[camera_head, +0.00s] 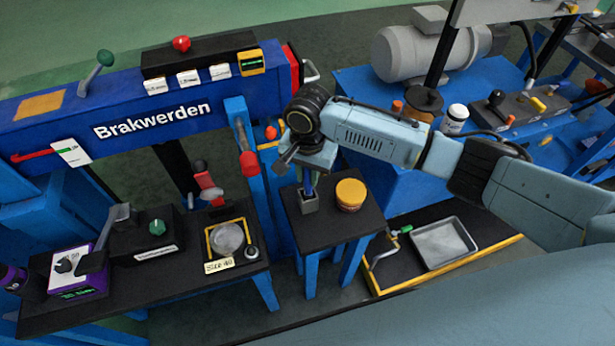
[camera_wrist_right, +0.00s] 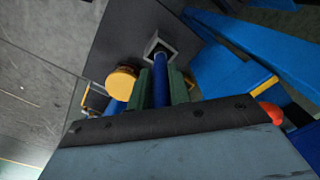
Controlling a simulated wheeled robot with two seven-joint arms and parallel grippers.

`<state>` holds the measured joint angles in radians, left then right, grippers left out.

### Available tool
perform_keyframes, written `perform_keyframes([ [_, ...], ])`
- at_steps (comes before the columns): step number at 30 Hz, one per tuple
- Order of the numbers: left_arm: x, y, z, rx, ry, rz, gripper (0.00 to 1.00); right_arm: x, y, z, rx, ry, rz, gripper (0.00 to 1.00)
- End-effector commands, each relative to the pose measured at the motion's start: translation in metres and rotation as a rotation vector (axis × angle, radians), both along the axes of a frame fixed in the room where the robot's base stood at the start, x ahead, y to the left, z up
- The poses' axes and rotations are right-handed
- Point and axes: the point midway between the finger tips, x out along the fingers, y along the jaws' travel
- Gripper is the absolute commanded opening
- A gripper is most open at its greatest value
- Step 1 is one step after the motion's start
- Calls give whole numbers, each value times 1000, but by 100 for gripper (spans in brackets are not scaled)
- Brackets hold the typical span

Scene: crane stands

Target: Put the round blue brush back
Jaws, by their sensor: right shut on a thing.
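My right gripper (camera_head: 306,174) is shut on the blue brush (camera_head: 309,187), whose blue shaft points down from the fingers. In the right wrist view the blue shaft (camera_wrist_right: 161,75) sits between my green right fingertips (camera_wrist_right: 163,82). The grey square holder (camera_head: 309,203) stands on a small black-topped stand, right below the gripper. The shaft reaches the mouth of the holder, which also shows in the right wrist view (camera_wrist_right: 159,47); how deep it sits inside, I cannot tell. The brush's upper end is hidden by the gripper. My left gripper is not in view.
A yellow-lidded tin (camera_head: 350,194) stands on the same stand, close right of the holder. A blue beam with a red-tipped lever (camera_head: 249,163) is close left. A metal tray (camera_head: 443,243) lies low at right. A workbench (camera_head: 190,285) holds several items at left.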

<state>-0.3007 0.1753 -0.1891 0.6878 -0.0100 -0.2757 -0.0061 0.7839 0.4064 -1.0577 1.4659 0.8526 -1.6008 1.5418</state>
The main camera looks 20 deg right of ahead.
Motion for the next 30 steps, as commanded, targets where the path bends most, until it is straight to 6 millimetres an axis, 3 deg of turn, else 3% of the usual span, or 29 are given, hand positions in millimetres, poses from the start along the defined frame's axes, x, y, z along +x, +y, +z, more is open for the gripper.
perform_keyframes([
  [12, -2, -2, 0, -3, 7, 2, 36, 0, 0, -6, 1, 0, 1, 0],
  [13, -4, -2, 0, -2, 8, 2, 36, 0, 0, -6, 1, 0, 1, 21],
  [18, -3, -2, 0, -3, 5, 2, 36, 0, 0, -6, 1, -1, 1, 41],
  [30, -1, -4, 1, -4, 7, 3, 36, 1, 0, 2, 2, -2, 1, 41],
])
